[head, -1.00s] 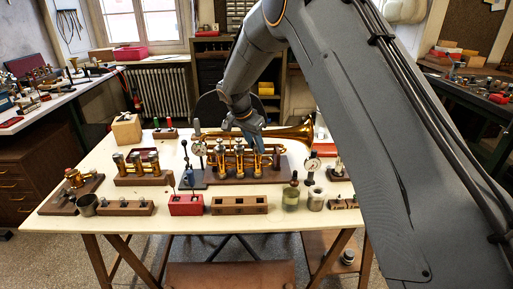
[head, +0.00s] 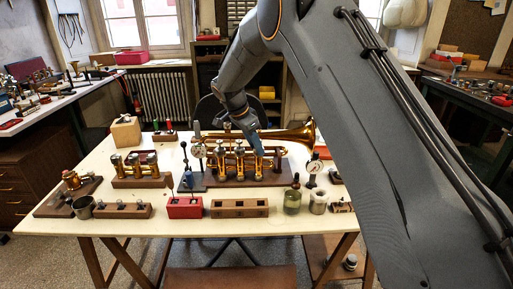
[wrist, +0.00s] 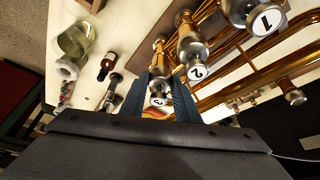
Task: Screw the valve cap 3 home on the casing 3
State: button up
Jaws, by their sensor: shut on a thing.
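The brass horn (head: 291,136) lies on its dark wooden stand (head: 221,181) with its valve casings upright. Casing 3 (head: 258,166) is the rightmost of the row, below my gripper (head: 258,150). In the wrist view the two blue fingers of my gripper (wrist: 164,97) are shut on valve cap 3 (wrist: 158,87), a silvery cap with a white numbered disc. The cap is in line with the casing, but whether its thread is seated is hidden. Cap 2 (wrist: 194,56) and cap 1 (wrist: 244,12) show beside it.
In front are a red block (head: 185,208), a wooden block (head: 239,209), a glass jar (head: 292,203) and a small bottle (head: 296,181).

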jog(key=m+b, duration=0.1)
jog(key=m+g, duration=0.1)
jog(key=m, duration=0.1)
jog(key=shift+w+a+f+b, duration=0.1)
jog(key=shift+w+f+b, duration=0.1)
jog(key=shift+b, duration=0.2)
jog(key=shift+r+m+h, duration=0.15)
jog(key=shift+m+h, duration=0.25)
jog(key=shift+m, duration=0.2)
